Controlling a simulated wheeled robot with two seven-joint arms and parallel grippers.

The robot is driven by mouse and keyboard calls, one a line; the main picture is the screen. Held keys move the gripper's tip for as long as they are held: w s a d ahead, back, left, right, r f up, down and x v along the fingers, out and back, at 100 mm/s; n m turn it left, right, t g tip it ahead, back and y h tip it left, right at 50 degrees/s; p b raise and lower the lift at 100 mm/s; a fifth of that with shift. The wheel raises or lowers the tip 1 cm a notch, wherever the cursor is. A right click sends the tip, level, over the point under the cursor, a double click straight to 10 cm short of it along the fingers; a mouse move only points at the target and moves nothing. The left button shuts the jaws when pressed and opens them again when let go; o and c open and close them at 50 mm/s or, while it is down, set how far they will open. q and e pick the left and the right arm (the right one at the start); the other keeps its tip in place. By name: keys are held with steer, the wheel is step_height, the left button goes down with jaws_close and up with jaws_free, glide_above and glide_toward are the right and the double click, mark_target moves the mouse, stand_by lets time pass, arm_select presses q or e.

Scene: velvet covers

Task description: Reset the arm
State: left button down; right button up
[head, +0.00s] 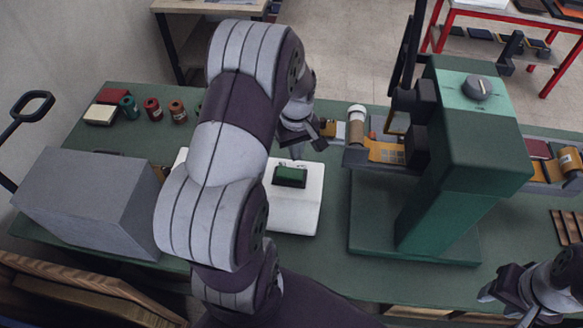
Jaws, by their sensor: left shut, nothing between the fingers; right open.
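My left arm rises through the middle of the view and hides part of the table. My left gripper (306,147) is shut and empty, above the back edge of a white plate on the green table (330,265). A small green block with a dark base (290,176) lies on the white plate (297,215), just in front of that gripper and apart from it. My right gripper (497,296) is at the lower right, near the table's front edge. It is open, with nothing seen in it.
A green press-like machine (450,165) with a lever stands right of centre. A grey box (90,200) sits at the left. Spools (152,109) and small books (103,113) stand at the back left. A red-framed table (510,22) is behind.

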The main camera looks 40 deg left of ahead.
arm_select(q)
steer(key=shift+w+f+m, duration=0.1)
steer(key=shift+m, duration=0.4)
steer(key=s+d+f+m+b, duration=0.2)
steer(key=s+d+m+b, duration=0.2)
steer(key=d, duration=0.3)
steer(key=s+d+f+m+t+b, duration=0.1)
steer(key=s+d+f+m+b, duration=0.1)
steer(key=s+d+m+b, duration=0.2)
steer(key=d+m+b, duration=0.2)
steer(key=m, duration=0.1)
steer(key=shift+s+d+f+b, duration=0.15)
steer(key=shift+s+d+b, duration=0.2)
steer(key=shift+d+b, duration=0.05)
